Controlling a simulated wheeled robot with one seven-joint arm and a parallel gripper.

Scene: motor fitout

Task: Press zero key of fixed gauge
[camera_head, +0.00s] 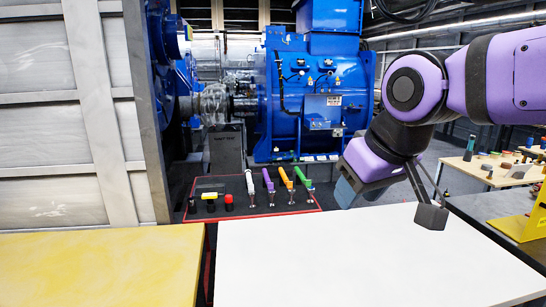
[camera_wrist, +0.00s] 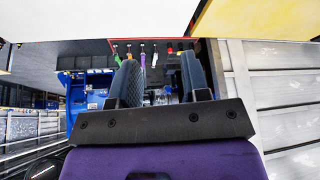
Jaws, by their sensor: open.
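I cannot make out a gauge with a zero key for certain in either view. A yellow angled piece (camera_head: 535,222) stands on a dark surface at the right edge, cut off by the frame; no key shows on it. My gripper (camera_head: 388,206) is above the far right part of the white table, with its fingers apart and nothing seen between them. In the wrist view my gripper (camera_wrist: 160,78) also shows two separated dark fingers, with the coloured handles far beyond them.
A white table (camera_head: 370,265) and a yellow table (camera_head: 95,265) fill the front. Beyond is a red-edged dark mat (camera_head: 230,212) with several coloured-handled tools and yellow and red items. A large blue motor (camera_head: 310,90) stands behind. A bench (camera_head: 485,172) with small blocks is at right.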

